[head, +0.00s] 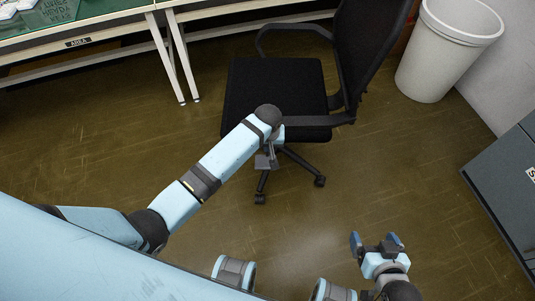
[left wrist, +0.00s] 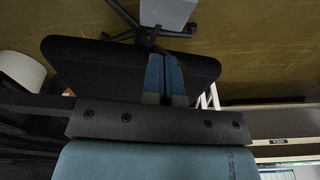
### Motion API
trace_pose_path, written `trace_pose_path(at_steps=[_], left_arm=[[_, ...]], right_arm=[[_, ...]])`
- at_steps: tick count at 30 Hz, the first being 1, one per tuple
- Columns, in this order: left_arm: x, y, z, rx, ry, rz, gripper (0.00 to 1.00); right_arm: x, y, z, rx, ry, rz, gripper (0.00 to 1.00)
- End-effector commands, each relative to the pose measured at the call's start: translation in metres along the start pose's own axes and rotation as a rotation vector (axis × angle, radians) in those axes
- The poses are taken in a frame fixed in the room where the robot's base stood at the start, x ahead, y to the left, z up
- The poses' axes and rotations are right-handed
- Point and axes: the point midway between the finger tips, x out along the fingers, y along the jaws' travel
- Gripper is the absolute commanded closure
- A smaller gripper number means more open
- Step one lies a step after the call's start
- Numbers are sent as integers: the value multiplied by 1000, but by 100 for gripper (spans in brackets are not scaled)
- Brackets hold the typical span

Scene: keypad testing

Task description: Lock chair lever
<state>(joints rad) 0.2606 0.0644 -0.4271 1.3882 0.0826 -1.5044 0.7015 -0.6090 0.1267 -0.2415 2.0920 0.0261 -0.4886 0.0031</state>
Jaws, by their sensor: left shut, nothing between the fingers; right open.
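A black office chair has its seat (head: 270,85) facing up and its legs (head: 285,170) on the floor in the head view. The dark seat (left wrist: 85,65) also shows in the left wrist view, with the legs (left wrist: 125,15) beyond it. I cannot make out the chair lever in either view. My left arm reaches to the seat's near edge. My left gripper's fingers (left wrist: 163,75) are shut and empty, and overlap the seat edge in the wrist view; contact cannot be told. My right gripper (head: 376,239) is open and empty above the floor, right of the chair.
A white bin (head: 440,55) stands right of the chair by the wall. A dark grey cabinet (head: 505,190) is at the right edge. A white-framed workbench (head: 95,35) stands at the upper left. The floor (head: 410,160) between chair and cabinet is clear.

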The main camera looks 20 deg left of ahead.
Motion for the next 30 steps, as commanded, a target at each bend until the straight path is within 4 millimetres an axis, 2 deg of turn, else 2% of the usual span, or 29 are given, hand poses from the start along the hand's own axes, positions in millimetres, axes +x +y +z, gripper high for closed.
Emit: trace_pose_path(at_steps=[7,16,21,30], left_arm=[[37,-1,1,0,-2,-3,100],[86,0,0,1,-1,-1,100],[97,0,0,1,0,0,100],[98,0,0,1,0,1,100]], right_arm=[[5,1,9,-5,1,1,11],[9,0,10,-16,17,-1,11],[7,-1,6,-20,30,-2,11],[7,-1,6,-21,27,-2,11]])
